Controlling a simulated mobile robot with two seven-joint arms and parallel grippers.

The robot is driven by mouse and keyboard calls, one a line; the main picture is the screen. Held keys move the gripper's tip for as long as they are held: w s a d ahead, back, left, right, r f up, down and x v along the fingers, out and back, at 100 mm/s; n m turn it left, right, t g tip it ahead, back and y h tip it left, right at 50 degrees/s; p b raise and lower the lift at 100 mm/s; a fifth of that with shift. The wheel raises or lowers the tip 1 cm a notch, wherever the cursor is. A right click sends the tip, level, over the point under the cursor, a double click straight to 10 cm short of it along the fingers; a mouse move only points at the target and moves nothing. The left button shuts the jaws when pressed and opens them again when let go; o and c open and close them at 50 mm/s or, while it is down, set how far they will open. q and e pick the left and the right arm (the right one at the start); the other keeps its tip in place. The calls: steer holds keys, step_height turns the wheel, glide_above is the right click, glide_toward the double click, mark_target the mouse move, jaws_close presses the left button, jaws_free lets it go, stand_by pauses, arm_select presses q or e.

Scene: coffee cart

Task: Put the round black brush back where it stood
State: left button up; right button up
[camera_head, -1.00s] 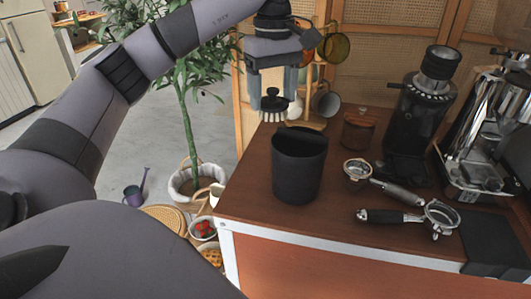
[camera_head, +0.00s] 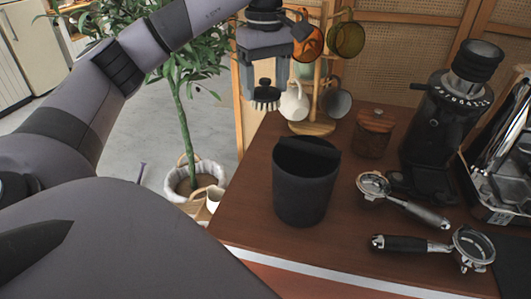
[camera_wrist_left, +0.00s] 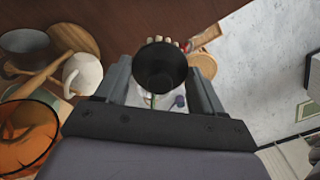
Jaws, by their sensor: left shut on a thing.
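The round black brush (camera_head: 266,97) hangs bristles down from my left gripper (camera_head: 264,83), which is shut on it. The brush is in the air near the left back of the wooden cart top (camera_head: 245,205), beyond the black bin (camera_head: 303,185), and apart from any surface. In the left wrist view the brush's round dark end (camera_wrist_left: 160,66) sits between the fingers of the left gripper (camera_wrist_left: 160,88). My right gripper is not in view.
A wooden mug stand (camera_head: 312,128) with a cream mug (camera_head: 294,100) and orange and green cups is close right of the brush. A wooden-lidded jar (camera_head: 374,133), grinder (camera_head: 450,115) and portafilters (camera_head: 470,245) stand farther right. The cart's left part is bare.

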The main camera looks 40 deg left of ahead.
mark_target(265, 106)
arm_select(q)
step_height(265, 106, down, 17)
steer(key=shift+f, duration=0.1)
stand_by(0.3)
steer(key=shift+f, duration=0.1)
steer(key=shift+f, duration=0.15)
steer(key=o, duration=1)
steer(key=shift+r, duration=0.2)
step_height(265, 106, up, 12)
steer(key=shift+r, duration=0.1)
